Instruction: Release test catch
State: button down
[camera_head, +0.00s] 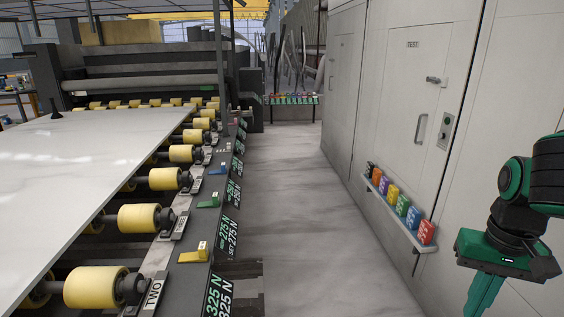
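A grey cabinet door (407,105) on the right carries a small label reading TEST (412,44). A small metal catch (433,80) sits near the door's right edge, below and right of the label. A pale plate with a dark round knob (446,130) is mounted to the right of the handle. My gripper (484,296) is at the lower right, pointing down, well below and right of the catch and apart from it. Its green fingertips are cut by the bottom edge, so their opening is unclear.
A wall ledge (425,248) below the door holds several coloured blocks. On the left, a white slab (80,165) rests on yellow rollers (140,218). Number labels and coloured wedges line the machine's side. The grey floor aisle (285,190) between is clear.

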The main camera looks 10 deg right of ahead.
aim_at(429, 79)
jog(key=z, duration=0.15)
jog(key=i, duration=1.15)
jog(key=z, duration=0.45)
jog(key=i, duration=0.95)
jog(key=z, duration=0.2)
